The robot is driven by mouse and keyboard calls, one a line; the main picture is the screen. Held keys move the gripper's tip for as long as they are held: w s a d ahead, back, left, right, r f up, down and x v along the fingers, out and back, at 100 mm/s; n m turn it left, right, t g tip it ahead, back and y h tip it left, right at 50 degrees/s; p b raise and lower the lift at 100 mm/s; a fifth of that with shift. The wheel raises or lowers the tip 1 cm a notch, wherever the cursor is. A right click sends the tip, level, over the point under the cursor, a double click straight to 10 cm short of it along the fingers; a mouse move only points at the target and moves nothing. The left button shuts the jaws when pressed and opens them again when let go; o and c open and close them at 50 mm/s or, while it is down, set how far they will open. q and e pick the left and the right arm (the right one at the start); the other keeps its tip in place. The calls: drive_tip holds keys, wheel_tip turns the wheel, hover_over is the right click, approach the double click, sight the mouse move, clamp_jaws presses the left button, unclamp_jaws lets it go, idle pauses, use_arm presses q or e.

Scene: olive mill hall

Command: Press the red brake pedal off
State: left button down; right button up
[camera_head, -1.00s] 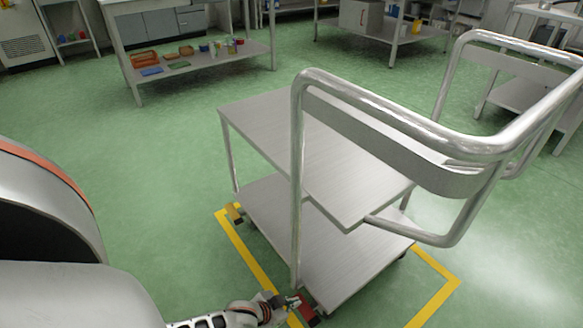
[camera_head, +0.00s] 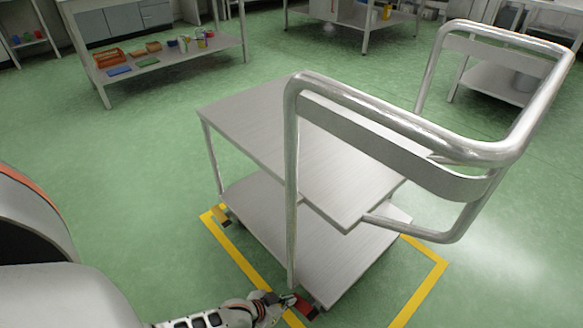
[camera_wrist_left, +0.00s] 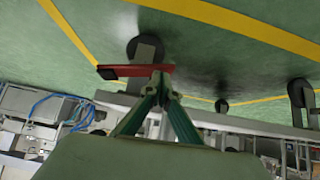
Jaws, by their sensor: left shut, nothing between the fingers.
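The red brake pedal (camera_head: 307,307) is low at the near corner of a steel trolley (camera_head: 330,262), by a caster. It also shows in the left wrist view as a red bar (camera_wrist_left: 120,71) beside a dark wheel. My left gripper (camera_head: 280,299) is low at the pedal, its fingers shut and empty. In the left wrist view its fingertips (camera_wrist_left: 160,88) meet right at the red bar and overlap it; whether they press on it I cannot tell. My right gripper is not in view.
The trolley stands within yellow floor tape (camera_head: 238,258). Its bent tube handle (camera_head: 400,120) rises high over the near side. A bench with small trays and cups (camera_head: 165,62) stands at the back left. The green floor at left is open.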

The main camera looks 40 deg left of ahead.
use_arm(q)
drive_tip(key=shift+a+f, duration=0.2)
idle(0.6)
drive_tip(key=d+v, duration=0.1)
drive_tip(key=v, duration=1.1)
drive_tip(key=shift+a, duration=0.45)
drive_tip(key=shift+w, duration=0.1)
